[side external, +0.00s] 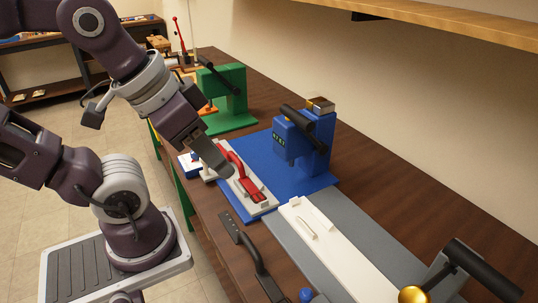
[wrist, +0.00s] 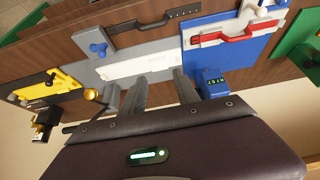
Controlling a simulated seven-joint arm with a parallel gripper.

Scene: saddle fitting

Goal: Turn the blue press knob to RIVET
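The blue press (side external: 318,140) stands on a blue base plate (side external: 322,182), with small green lettering on its front that I cannot read surely. It also shows in the wrist view (wrist: 213,84). A small blue-and-white part (side external: 188,160) sits at the plate's front left edge, partly behind my gripper; I cannot tell whether it is the knob or where it points. My gripper (side external: 224,170) hangs over the front of the blue plate, beside a red-handled clamp (side external: 250,188). In the wrist view its fingers (wrist: 160,84) are apart with nothing between them.
A green press (side external: 235,90) stands behind, left of the blue one. A grey plate (side external: 375,230) with a white panel (side external: 325,240) lies to the right. A blue knob (side external: 306,294) and a black handle (side external: 248,252) are near the front. A shelf (side external: 450,20) overhangs the back.

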